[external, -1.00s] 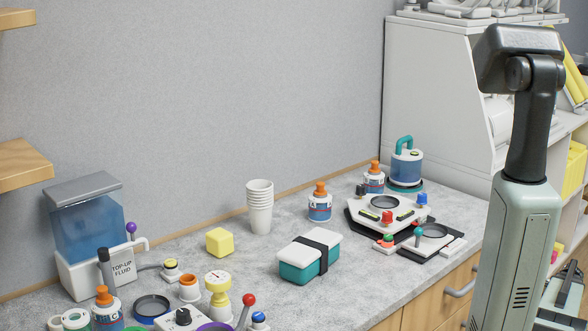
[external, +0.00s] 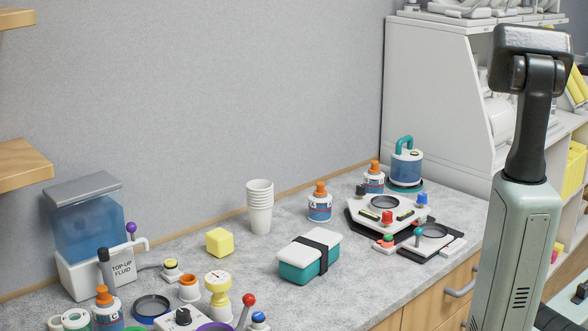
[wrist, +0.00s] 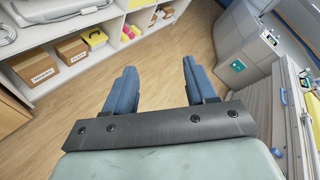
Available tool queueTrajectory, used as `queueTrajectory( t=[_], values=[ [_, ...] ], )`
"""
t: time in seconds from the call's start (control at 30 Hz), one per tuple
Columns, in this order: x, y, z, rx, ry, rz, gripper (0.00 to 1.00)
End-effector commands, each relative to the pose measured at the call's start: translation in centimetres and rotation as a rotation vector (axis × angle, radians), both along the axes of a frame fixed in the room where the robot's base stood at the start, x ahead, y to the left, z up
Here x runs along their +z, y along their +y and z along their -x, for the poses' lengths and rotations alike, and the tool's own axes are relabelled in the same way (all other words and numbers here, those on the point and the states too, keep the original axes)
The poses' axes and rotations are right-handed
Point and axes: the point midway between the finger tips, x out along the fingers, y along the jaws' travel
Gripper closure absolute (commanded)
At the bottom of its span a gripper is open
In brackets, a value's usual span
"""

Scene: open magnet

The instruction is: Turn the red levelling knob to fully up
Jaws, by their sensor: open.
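The red levelling knob (external: 387,217) stands at the front corner of a white levelling platform (external: 404,214) on the grey counter. A black knob (external: 361,190) and a blue knob (external: 421,199) stand at its other corners. The red knob's turn position is too small to read. My gripper (wrist: 160,82) shows only in the wrist view, with its two blue fingers wide apart and nothing between them. It points at the floor and shelves, away from the counter. The knob is not in the wrist view.
A red button (external: 388,239) and a teal-topped lever (external: 418,236) sit just in front of the platform. Bottles and a blue canister (external: 406,165) stand behind it. A teal lunch box (external: 309,257) lies to the left, with clear counter between.

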Motion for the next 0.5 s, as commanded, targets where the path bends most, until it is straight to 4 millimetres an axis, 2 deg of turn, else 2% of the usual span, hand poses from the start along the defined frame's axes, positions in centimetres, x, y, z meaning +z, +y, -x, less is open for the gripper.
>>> queueTrajectory(
  t=[0.03,0.1,0.27,0.4,0.5],
  values=[
    [1.7,-0.9,0.6,-0.019,-0.024,-0.008,0.44],
    [3.5,-1.6,1.3,-0.039,-0.054,-0.021,0.44],
    [7.1,-2.4,2.2,-0.066,-0.11,-0.051,0.44],
    [9.7,-2.1,2.2,-0.07,-0.145,-0.079,0.44],
    [11.4,-1.0,1.5,-0.056,-0.159,-0.103,0.44]
  ],
)
